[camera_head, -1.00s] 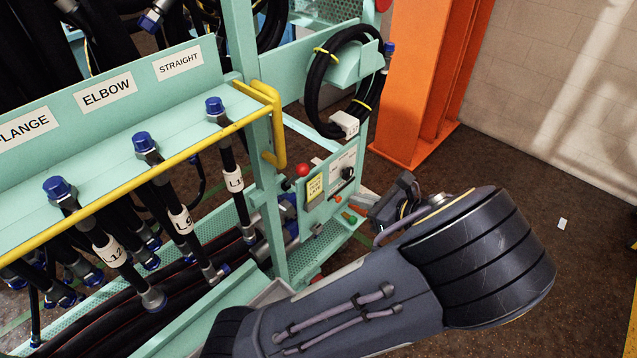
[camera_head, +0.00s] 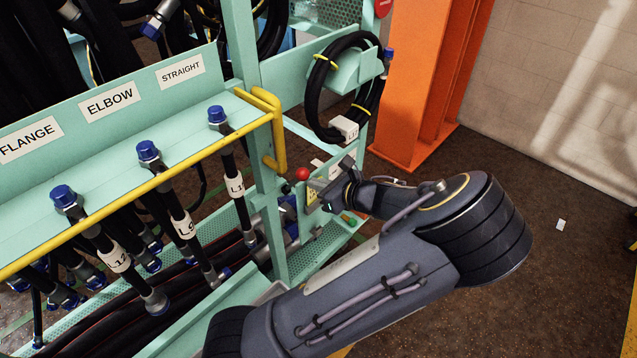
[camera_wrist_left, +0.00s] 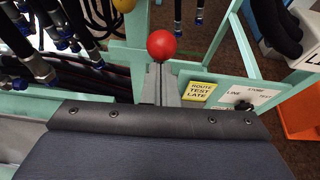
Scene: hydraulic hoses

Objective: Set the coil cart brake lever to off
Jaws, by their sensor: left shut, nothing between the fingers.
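A lever's round red knob (camera_head: 302,173) stands beside the small control panel at the right end of the teal hose cart (camera_head: 260,140). The red knob also shows in the left wrist view (camera_wrist_left: 162,45), at top centre. No brake or off marking is readable. My left gripper (camera_head: 315,184) is at the panel, just right of the knob and partly covering the panel. In the left wrist view its grey fingers (camera_wrist_left: 159,72) are together and empty, pointing at the knob. I cannot tell whether they touch it. The lever's stem is hidden. My right gripper is not in view.
The panel has a yellow label (camera_wrist_left: 198,92) and a black selector knob (camera_wrist_left: 243,106). A yellow rail (camera_head: 150,185) and hanging capped hoses lie to the left. A coiled hose (camera_head: 322,90) hangs above. An orange column (camera_head: 425,80) stands behind. Floor at right is mostly clear.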

